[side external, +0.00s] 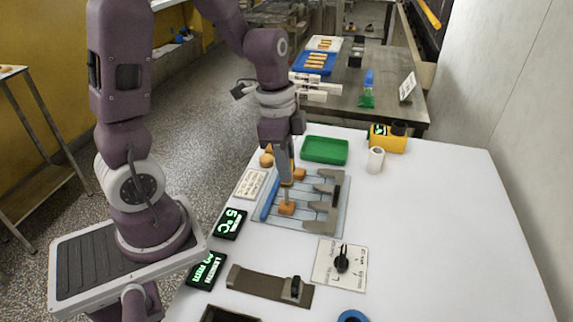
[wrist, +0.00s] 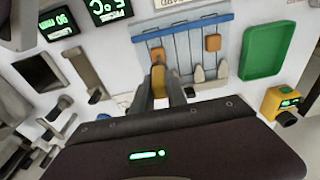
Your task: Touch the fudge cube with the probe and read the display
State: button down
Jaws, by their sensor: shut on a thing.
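The probe's lower end reaches toward an orange-brown fudge cube (side external: 286,208) on the board. In the wrist view this cube (wrist: 158,56) shows just beyond the fingers. I cannot tell whether tip and cube touch. A second orange-brown cube (side external: 299,174) lies farther back; it also shows in the wrist view (wrist: 212,42). A black display (side external: 231,223) left of the board shows a green "5°C".
A blue bar (side external: 268,198) and grey toothed pieces (side external: 325,188) lie on the board. A green tray (side external: 325,150), yellow device (side external: 388,137) and white roll (side external: 375,160) stand behind. A dial panel (side external: 328,274) and brown bracket (side external: 252,283) are in front. The table's right side is clear.

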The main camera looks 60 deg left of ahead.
jog(key=shift+r, duration=4.05)
